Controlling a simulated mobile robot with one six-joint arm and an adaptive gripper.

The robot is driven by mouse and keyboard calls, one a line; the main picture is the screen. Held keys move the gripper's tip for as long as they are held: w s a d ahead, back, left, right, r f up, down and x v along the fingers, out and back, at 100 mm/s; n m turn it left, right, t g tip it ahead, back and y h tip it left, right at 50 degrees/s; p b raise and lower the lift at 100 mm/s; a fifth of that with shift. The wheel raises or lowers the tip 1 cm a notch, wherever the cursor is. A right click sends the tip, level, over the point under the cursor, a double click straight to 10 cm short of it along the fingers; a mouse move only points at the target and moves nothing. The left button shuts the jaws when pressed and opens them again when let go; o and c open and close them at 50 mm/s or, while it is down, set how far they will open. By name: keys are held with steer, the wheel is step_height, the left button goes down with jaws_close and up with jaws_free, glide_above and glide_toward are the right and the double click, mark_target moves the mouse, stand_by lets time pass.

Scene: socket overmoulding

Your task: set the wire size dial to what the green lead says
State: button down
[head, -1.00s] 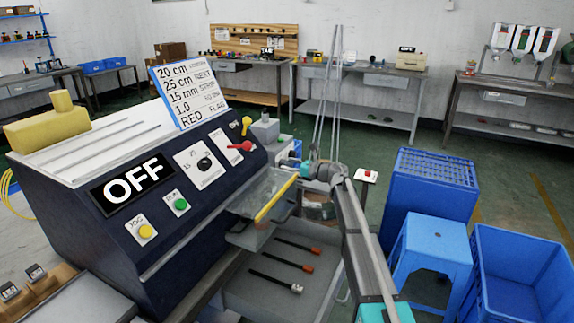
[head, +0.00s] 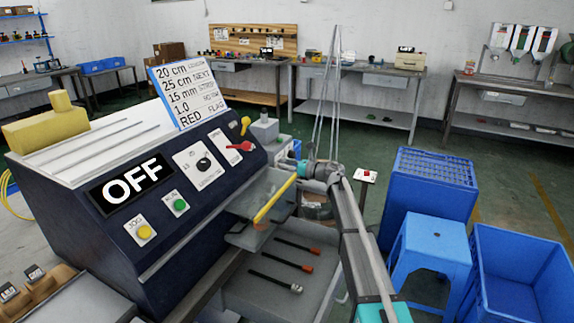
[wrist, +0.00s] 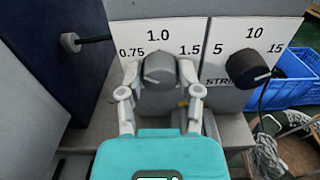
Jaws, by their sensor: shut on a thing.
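The wire size dial (wrist: 160,72) is a dark grey knob under a white plate (wrist: 158,34) marked 0.75, 1.0 and 1.5, in the wrist view. The 1.0 stands straight above the knob. My gripper (wrist: 158,80) is shut on it, with one finger on each side. I cannot surely read the knob's pointer. In the head view my gripper (head: 308,170) is small at the machine's right end, and the held dial cannot be made out there. I cannot pick out a green lead in either view.
A second black knob (wrist: 247,68), marked 5, 10, 15, is close on the right. The dark machine (head: 170,225) shows OFF and bears a written card (head: 188,95) including 1.0. Several leads (head: 285,266) lie on a tray below. Blue crates (head: 515,285) and a stool (head: 436,240) stand right.

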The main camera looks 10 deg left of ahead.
steer(key=shift+a, duration=0.15)
steer(key=shift+m, duration=0.4)
steer(key=shift+a+m, duration=0.1)
steer(key=shift+m, duration=0.7)
steer(key=m, duration=0.9)
steer(key=shift+w, duration=0.1)
steer(key=m, duration=0.6)
steer(key=shift+f, duration=0.15)
steer(key=m, duration=0.6)
steer(key=shift+f+m, duration=0.1)
steer(key=shift+m, duration=0.2)
